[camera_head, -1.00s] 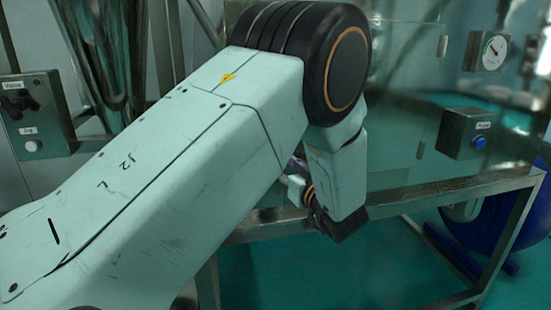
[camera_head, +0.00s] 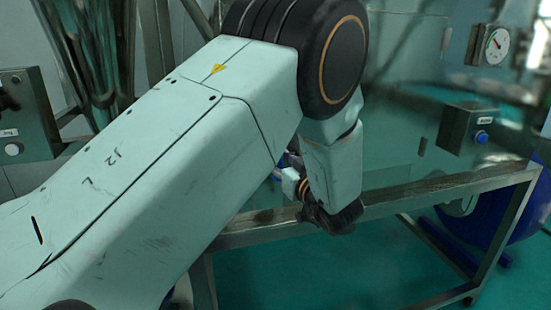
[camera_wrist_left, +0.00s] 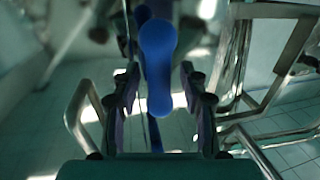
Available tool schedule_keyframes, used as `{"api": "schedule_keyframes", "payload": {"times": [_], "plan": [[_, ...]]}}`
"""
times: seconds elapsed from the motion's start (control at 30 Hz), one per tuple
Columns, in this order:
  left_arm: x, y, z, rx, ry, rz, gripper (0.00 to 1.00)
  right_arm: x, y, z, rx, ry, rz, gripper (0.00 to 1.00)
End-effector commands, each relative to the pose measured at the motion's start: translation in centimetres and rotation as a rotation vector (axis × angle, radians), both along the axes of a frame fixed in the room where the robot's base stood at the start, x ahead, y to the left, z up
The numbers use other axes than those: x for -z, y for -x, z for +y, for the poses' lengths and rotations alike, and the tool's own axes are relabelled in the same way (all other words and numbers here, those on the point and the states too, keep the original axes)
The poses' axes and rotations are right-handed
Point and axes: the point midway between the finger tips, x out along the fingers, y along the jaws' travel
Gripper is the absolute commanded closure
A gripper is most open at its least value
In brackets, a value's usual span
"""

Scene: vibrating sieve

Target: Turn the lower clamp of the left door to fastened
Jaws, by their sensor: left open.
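In the left wrist view a blue clamp handle (camera_wrist_left: 157,65) with a rounded top stands upright between the fingers of my left gripper (camera_wrist_left: 160,82). The fingers are open, one on each side of it, with a visible gap on both sides. In the head view my left arm fills the middle and hides the door and most of the gripper. A small bluish bit shows there beside my wrist; I cannot tell what it is. My right gripper is not in view.
A steel frame rail (camera_head: 430,190) runs behind and right of my wrist. A gauge (camera_head: 495,44) and a box with a blue button (camera_head: 481,137) are at the right. Another button box (camera_head: 30,140) is at the left. Metal bars (camera_wrist_left: 82,118) flank the gripper.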

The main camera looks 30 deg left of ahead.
Motion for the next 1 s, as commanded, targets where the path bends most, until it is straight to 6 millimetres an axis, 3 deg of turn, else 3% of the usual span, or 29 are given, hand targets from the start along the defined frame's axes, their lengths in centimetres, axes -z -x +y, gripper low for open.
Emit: {"api": "schedule_keyframes", "payload": {"times": [0.3, 0.8, 1.0], "plan": [[0.0, 0.11, -0.21, 0.0, 0.0, 0.0, 0.57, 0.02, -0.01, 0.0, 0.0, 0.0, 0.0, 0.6], [0.06, 0.06, -0.08, -0.001, 0.001, 0.0, 0.99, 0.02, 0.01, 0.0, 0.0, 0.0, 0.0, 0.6], [0.11, 0.03, 0.02, -0.001, 0.002, 0.002, 1.0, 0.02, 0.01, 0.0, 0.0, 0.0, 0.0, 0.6]]}}
